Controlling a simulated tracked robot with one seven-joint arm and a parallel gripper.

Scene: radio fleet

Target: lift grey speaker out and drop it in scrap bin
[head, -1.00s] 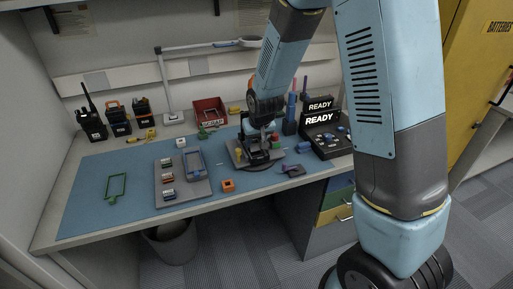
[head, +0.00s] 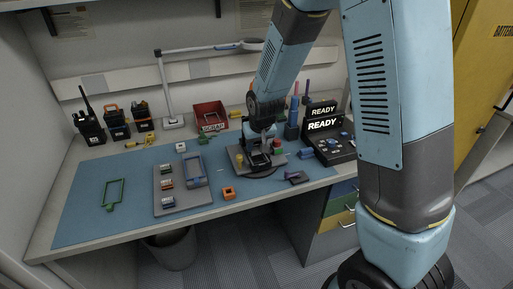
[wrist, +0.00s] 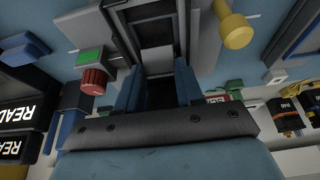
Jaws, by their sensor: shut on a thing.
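My gripper (wrist: 158,88) is at the work fixture (head: 240,164) on the right part of the blue mat. In the wrist view its two blue fingers stand either side of a dark radio housing. A light grey piece (wrist: 157,60), which looks like the grey speaker, shows between the fingertips inside the dark frame. The gripper is shut on it, though the exact contact is hard to see. In the head view my arm hides most of the housing. The red scrap bin (head: 209,113), labelled SCRAP, stands at the back of the bench, left of my gripper.
A yellow knob (wrist: 234,30) and a red knob (wrist: 94,80) stand close beside the fingers. A grey parts tray (head: 183,198) lies left on the mat. READY displays (head: 322,124) stand at the right. Several radios (head: 117,124) stand at the back left.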

